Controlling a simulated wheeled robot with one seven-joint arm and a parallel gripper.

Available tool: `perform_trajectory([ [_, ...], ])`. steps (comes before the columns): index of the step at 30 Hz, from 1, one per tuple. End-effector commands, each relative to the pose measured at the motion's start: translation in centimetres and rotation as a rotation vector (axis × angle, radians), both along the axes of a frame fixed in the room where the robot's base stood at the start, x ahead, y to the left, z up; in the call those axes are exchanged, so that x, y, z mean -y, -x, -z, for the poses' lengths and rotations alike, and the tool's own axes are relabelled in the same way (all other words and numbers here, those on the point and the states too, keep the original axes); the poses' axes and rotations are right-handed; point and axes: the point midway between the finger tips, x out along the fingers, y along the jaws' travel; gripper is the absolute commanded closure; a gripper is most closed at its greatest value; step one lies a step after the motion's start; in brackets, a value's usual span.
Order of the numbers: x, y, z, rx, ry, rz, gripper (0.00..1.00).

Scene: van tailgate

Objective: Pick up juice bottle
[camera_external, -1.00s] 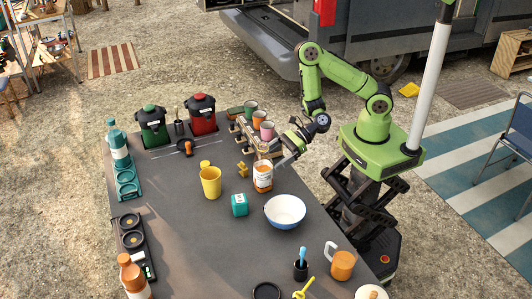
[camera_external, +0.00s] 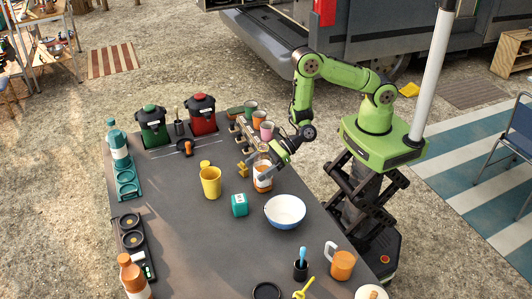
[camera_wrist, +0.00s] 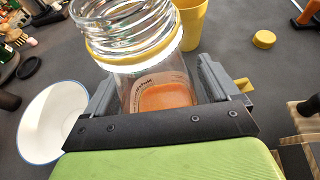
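The juice bottle (camera_external: 263,181) appears to be the clear glass one with orange contents and a pale label, upright on the dark table. My gripper (camera_external: 265,166) is at its upper part, reaching in from the right. The fingers are open, and small gaps seem to show on both sides of the glass. The fingertips are partly hidden by the bottle.
A yellow cup (camera_external: 210,182) stands close left of the bottle, a white bowl (camera_external: 285,211) in front, and a teal box (camera_external: 239,205) front-left. A wooden rack with cups (camera_external: 266,131) is behind. An orange bottle (camera_external: 133,276) stands front-left. The table's middle front is clear.

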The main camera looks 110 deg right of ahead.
Motion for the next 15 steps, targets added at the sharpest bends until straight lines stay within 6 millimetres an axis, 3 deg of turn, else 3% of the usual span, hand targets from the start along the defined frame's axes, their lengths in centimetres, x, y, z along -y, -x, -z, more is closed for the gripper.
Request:
perform_trajectory([
  [1, 0.00, 0.00, 0.01, 0.000, 0.000, 0.000, 0.20],
  [11, -0.01, 0.02, -0.01, 0.000, 0.000, 0.000, 0.71],
  [15, -0.01, -0.01, -0.07, 0.002, 0.000, 0.000, 0.71],
])
